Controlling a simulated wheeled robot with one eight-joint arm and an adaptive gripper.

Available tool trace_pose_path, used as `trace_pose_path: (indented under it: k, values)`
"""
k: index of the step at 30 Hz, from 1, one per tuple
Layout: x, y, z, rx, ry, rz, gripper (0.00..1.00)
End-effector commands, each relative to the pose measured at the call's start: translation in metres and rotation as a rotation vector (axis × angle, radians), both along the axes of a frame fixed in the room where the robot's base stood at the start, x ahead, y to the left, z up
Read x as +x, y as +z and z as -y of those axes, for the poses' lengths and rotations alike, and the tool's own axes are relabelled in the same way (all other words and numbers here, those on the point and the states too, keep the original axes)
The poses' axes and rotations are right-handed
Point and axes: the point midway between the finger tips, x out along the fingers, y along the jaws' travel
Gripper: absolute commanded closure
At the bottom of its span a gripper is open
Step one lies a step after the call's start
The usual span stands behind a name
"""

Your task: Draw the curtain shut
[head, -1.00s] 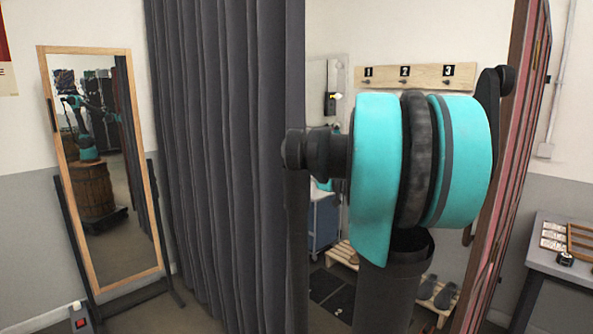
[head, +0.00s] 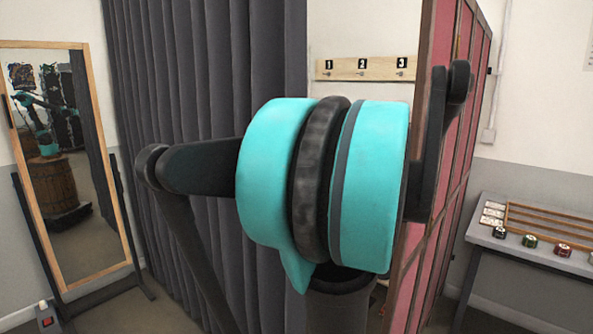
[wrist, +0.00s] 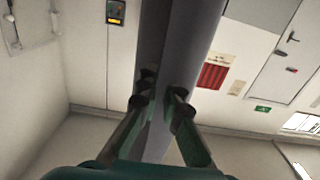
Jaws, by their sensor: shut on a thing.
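The dark grey pleated curtain (head: 210,95) hangs from above the top of the head view. Its right edge stands left of the pink panelled partition (head: 455,140), with an open gap between them. In the wrist view, my gripper (wrist: 160,98) is shut on a long grey fold of the curtain (wrist: 185,45), with a finger on each side. In the head view my gripper is hidden behind my own arm, which also covers the lower part of the gap.
A wood-framed standing mirror (head: 70,255) is at the left. A numbered hook board (head: 343,75) shows on the wall behind the gap. A grey table (head: 530,250) with small objects stands at the right.

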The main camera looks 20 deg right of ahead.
Motion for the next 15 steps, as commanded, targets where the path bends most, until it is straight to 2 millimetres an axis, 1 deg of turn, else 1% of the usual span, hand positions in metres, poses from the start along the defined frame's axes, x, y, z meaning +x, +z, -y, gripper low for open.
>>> trace_pose_path:
  k: [9, 10, 15]
  values:
    - [-0.0006, 0.0001, 0.0004, 0.000, 0.000, 0.000, 1.00]
    - [-0.0006, 0.0001, 0.0004, 0.000, 0.000, 0.000, 0.93]
    - [-0.0005, 0.0001, 0.0004, 0.000, 0.000, 0.000, 0.72]
